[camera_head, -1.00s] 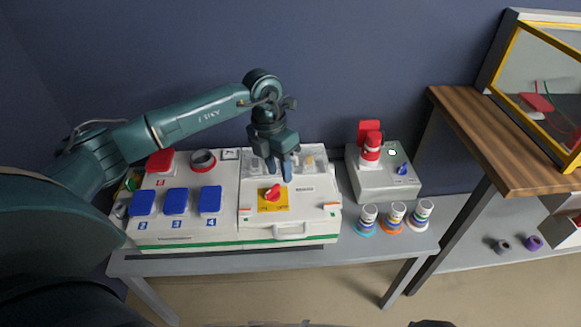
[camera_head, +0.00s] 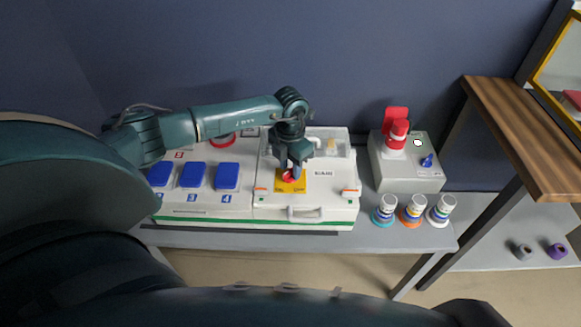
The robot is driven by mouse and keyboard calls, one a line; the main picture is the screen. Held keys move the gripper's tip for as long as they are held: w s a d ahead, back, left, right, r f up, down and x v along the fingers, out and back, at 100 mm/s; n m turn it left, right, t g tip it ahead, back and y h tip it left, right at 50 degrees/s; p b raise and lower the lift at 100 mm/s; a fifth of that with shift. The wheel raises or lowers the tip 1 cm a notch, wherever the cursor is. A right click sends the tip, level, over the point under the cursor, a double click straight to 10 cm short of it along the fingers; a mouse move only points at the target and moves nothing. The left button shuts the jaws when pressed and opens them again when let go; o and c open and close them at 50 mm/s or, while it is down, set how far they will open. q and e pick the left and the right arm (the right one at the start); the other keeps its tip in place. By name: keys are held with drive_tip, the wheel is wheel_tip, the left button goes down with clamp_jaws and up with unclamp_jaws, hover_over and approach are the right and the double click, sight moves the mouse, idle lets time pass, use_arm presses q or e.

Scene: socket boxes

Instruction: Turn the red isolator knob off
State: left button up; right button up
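The red isolator knob (camera_head: 287,177) sits on a yellow plate (camera_head: 291,187) on the right half of the white socket box (camera_head: 330,198). My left gripper (camera_head: 291,172) points down right at the knob, with its fingers at or around it and partly covering it. I cannot tell whether the fingers touch or grip the knob, nor its exact angle. My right gripper is not in view.
Blue socket covers (camera_head: 193,176) line the box's left half. A grey box (camera_head: 407,175) with a red plug (camera_head: 397,135) stands to the right. Several banded cylinders (camera_head: 413,209) stand at the table's front right. A wooden shelf (camera_head: 530,140) is further right.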

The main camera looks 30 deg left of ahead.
use_arm(q)
drive_tip(key=shift+f, duration=0.4)
drive_tip(key=shift+c, duration=0.4)
clamp_jaws()
